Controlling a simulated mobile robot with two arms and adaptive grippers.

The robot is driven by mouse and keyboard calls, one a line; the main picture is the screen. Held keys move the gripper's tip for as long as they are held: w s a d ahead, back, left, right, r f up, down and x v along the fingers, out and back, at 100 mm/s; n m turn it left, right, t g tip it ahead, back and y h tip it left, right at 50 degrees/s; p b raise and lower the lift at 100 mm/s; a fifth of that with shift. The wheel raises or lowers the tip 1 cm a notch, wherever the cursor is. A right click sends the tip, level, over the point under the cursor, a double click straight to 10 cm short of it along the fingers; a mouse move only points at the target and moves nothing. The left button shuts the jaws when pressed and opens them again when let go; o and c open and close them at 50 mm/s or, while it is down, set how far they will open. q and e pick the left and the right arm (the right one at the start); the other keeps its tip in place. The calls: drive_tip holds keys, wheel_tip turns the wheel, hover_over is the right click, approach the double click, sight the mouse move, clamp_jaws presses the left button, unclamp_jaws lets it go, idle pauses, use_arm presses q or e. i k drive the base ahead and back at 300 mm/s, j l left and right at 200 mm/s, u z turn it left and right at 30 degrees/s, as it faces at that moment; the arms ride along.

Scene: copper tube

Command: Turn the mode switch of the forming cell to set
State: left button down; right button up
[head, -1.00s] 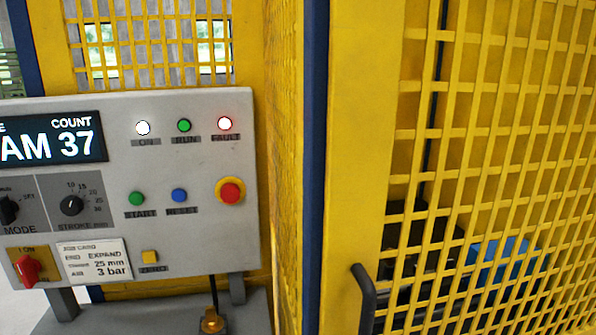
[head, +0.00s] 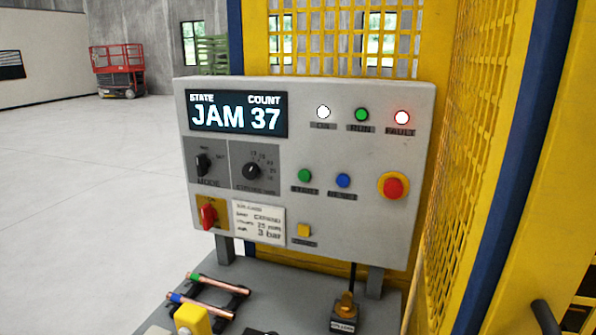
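The mode switch (head: 203,164) is a black rotary knob on a dark grey plate at the left of the control panel (head: 330,225). Its pointer looks roughly upright, but its exact setting is too small to read. The "SET" mark appears to be at its upper right. The display (head: 237,113) above it reads "JAM 37". The white lamp (head: 323,112) and the red fault lamp (head: 402,117) look lit. Neither of my grippers is in the head view.
Beside the mode switch is the stroke knob (head: 251,170); below it is a red rotary switch (head: 208,214). A red emergency stop (head: 393,187) is at the right. Copper tubes (head: 215,283) lie on the shelf below. Yellow mesh fencing (head: 470,120) stands right; open floor (head: 90,200) lies left.

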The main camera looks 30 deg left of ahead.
sight(202, 163)
drive_tip(key=u, duration=1.5)
drive_tip(key=k+j+u, duration=0.15)
drive_tip(key=i+l, duration=0.05)
